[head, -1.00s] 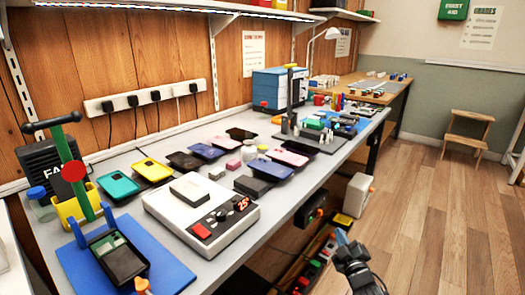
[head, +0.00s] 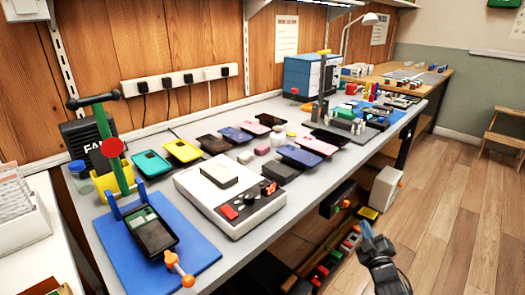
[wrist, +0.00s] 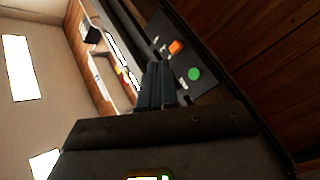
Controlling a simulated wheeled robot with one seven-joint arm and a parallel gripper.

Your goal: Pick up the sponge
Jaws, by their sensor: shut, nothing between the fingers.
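I cannot make out the sponge for certain in either view. A small pink block (head: 262,149) lies on the grey workbench (head: 255,245) among the phones, too small to identify. My gripper (head: 370,237) is in front of the workbench's front edge, over the floor side, apart from everything on the bench. In the wrist view my gripper (wrist: 155,82) has its dark fingers together with nothing between them.
A white scale-like device (head: 232,205) and a blue mat (head: 165,245) with a green-handled press (head: 120,160) fill the near bench. Several phones (head: 182,151) lie behind. A white box (head: 385,188) stands below the bench.

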